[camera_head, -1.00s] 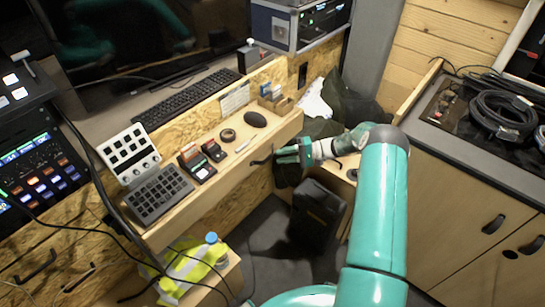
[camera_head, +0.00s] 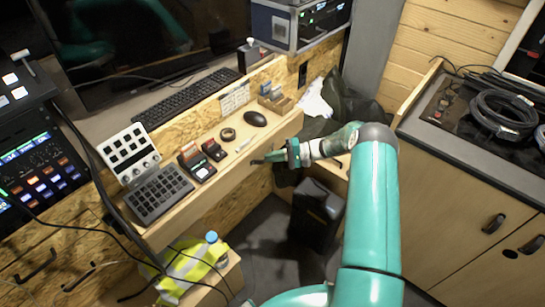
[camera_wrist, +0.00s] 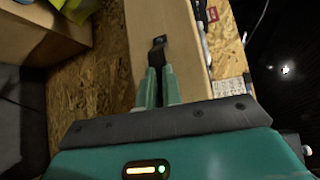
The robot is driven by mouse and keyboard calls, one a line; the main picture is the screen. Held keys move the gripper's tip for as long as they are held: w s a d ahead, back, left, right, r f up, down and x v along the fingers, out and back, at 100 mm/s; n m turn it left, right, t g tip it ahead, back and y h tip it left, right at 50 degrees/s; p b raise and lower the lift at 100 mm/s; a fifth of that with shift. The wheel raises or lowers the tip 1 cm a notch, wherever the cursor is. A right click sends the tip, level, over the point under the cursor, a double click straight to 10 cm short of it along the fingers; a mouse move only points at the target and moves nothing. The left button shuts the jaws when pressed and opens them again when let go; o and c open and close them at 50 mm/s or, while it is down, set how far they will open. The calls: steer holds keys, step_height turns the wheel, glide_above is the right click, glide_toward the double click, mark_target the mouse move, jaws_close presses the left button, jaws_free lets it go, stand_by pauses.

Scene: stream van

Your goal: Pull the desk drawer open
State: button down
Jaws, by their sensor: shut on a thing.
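The desk drawer has a long pale wooden front (camera_head: 214,193) below the ledge of small devices. It fills the middle of the wrist view as a plain board (camera_wrist: 187,72). My gripper (camera_head: 262,161) reaches in from the right at the drawer front. In the wrist view, my gripper's teal fingers (camera_wrist: 157,72) are closed together on the handle. The fingers hide part of the handle. I see no clear gap that shows how far the drawer is out.
A keypad (camera_head: 158,193), tape roll (camera_head: 228,134) and mouse (camera_head: 255,118) lie above the drawer front. A dark bin (camera_head: 317,215) stands on the floor below my arm. A yellow vest (camera_head: 187,268) lies lower left. A counter with coiled cables (camera_head: 503,113) is at right.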

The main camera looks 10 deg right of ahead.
steer(key=s+d, duration=0.7)
steer(key=s, duration=0.2)
steer(key=shift+s+d, duration=0.15)
steer(key=shift+s, duration=0.25)
steer(key=c, duration=1.6)
jaws_free()
steer(key=shift+o, duration=0.2)
steer(key=s+d+r, duration=0.1)
steer(key=d, duration=0.6)
steer(key=shift+d, duration=0.15)
